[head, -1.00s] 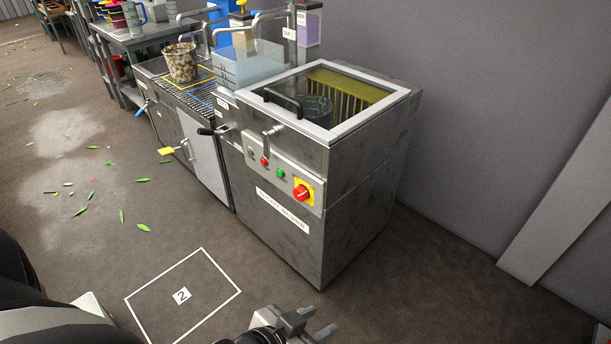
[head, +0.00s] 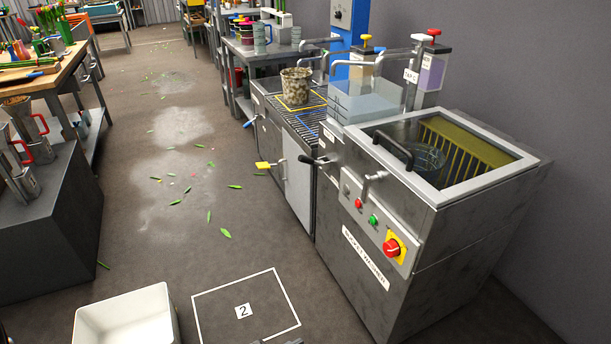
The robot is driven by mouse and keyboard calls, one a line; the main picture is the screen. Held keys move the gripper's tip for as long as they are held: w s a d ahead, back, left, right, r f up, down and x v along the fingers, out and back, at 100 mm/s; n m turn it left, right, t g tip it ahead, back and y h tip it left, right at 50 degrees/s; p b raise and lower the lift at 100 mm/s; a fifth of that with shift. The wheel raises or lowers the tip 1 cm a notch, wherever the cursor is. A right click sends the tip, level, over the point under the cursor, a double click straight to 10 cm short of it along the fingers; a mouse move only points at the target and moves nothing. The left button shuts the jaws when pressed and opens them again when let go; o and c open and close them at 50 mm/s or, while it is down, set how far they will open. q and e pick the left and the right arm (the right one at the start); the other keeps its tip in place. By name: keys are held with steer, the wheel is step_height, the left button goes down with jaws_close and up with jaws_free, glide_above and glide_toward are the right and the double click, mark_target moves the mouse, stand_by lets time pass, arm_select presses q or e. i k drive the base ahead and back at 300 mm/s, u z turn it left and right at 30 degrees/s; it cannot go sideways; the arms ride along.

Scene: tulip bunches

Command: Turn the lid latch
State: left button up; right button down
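The lid latch (head: 373,184) is a small grey lever on the upper front of the bucket washer (head: 420,240). The lid (head: 448,153) is a glass panel in a pale frame with a black bar handle (head: 393,150). It lies closed, and a dark bucket (head: 428,164) shows through it. Only a small dark grey part of mine shows at the bottom edge, well below and left of the latch; its fingers are not clear. Neither gripper touches the latch.
A red knob on a yellow plate (head: 393,247) and red and green buttons sit below the latch. A black-gripped lever (head: 313,160) sticks out to its left. A white crate (head: 127,317) stands lower left. The floor ahead is open, with scattered leaves.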

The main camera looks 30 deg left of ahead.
mark_target(377, 177)
steer(key=u, duration=0.3)
steer(key=i, duration=1.1)
steer(key=z, duration=0.3)
